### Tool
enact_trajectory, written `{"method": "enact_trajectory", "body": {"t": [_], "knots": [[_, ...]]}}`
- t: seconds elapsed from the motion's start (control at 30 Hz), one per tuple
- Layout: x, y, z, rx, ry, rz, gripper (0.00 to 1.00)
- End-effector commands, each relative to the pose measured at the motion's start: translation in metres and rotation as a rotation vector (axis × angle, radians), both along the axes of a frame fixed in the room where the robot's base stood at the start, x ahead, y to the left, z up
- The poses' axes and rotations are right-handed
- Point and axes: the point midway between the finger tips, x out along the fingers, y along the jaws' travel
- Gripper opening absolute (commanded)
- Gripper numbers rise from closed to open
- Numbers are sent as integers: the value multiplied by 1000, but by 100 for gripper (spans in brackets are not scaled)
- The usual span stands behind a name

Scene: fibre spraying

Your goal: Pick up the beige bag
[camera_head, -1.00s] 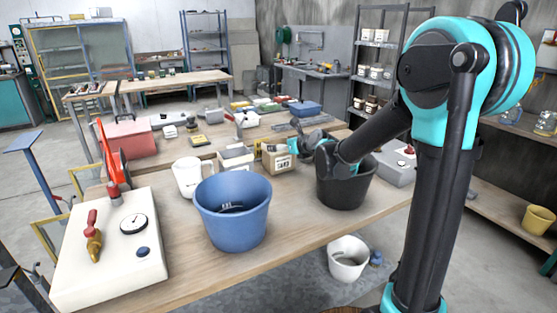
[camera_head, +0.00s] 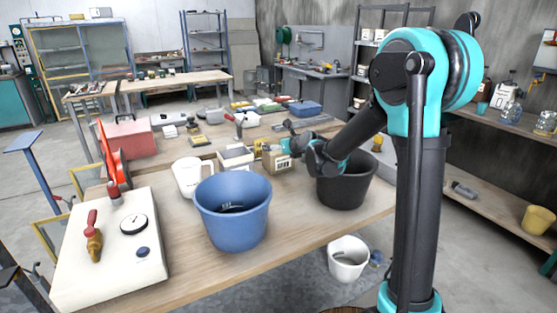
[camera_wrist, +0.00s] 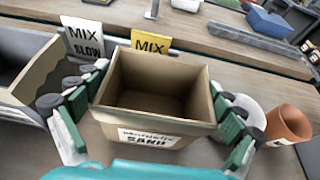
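The beige bag (camera_wrist: 160,85) is an open-topped, box-like bag with a white label reading SAND. It stands upright in the middle of the wrist view. The inside of the bag looks dark and empty.
A grey bin (camera_wrist: 30,75) stands close on the left of the bag, and a terracotta pot (camera_wrist: 288,125) on the right. A blue bucket (camera_head: 232,222), a black bucket (camera_head: 345,190) and a white jug (camera_head: 187,178) stand on the bench. Small MIX signs (camera_wrist: 151,42) stand behind the bag.

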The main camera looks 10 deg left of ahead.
Motion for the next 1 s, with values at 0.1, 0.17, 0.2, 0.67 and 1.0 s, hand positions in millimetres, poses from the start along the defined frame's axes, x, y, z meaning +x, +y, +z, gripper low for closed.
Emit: {"method": "enact_trajectory", "body": {"t": [0.1, 0.17, 0.2, 0.67, 1.0], "knots": [[0, 0, 0, 0, 0, 0, 63], [0, 0, 0, 0, 0, 0, 55], [0, 0, 0, 0, 0, 0, 50], [0, 0, 1, 1, -1, 0, 34], [0, 0, 17, 1, -1, 0, 34]]}}
